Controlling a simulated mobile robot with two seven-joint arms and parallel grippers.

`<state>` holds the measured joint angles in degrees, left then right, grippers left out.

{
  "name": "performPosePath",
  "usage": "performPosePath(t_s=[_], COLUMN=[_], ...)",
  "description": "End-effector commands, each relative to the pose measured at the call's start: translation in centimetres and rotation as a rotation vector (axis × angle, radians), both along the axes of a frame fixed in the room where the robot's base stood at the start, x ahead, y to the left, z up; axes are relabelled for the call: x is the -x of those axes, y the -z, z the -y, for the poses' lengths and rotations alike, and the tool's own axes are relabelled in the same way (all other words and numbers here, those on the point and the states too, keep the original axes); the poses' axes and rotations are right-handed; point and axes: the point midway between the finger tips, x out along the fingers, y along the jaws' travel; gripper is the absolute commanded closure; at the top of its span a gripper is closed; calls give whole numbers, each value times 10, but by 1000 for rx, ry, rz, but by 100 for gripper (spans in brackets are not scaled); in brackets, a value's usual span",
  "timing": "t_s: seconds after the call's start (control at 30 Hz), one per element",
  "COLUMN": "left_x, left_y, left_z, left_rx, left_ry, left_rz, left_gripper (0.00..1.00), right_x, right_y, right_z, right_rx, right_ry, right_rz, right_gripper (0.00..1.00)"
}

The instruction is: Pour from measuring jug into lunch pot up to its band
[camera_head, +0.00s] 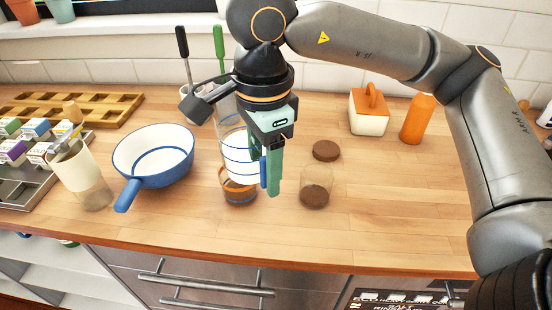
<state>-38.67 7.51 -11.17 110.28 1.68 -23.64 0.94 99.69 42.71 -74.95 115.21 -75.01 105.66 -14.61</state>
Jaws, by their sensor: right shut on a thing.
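My right gripper (268,182) points down over the middle of the counter, shut on the measuring jug. The jug (238,158) looks white with blue bands and is partly hidden by the fingers. It looks about upright; any tilt is hard to judge. Directly below it in the picture is a clear pot with an orange band (238,188) and dark brown contents, which I take for the lunch pot. The jug overlaps its top, so its rim and exact fill level are hidden. I cannot tell whether the two touch. My left gripper is not in view.
A white pan with a blue handle (154,158) stands left. A clear jar with brown contents (316,188) and a brown round lid (326,150) are right. A cream-and-orange box (369,112) and orange bottle (418,119) stand behind. The counter's front right is clear.

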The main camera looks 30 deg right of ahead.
Motion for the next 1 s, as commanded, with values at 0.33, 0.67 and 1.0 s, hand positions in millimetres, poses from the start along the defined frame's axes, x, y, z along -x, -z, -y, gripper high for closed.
performPosePath(t_s=[0.33,0.67,1.0], left_x=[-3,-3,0], left_y=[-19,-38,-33], left_z=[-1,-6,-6], left_rx=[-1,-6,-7], left_ry=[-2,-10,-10], left_rz=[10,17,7], left_gripper=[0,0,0], right_x=[4,12,12], right_y=[-5,-2,0], right_z=[-4,-3,-4], right_rx=[3,3,2], right_ry=[-39,-37,-33], right_rz=[-63,-194,-197], right_gripper=[100,100,100])
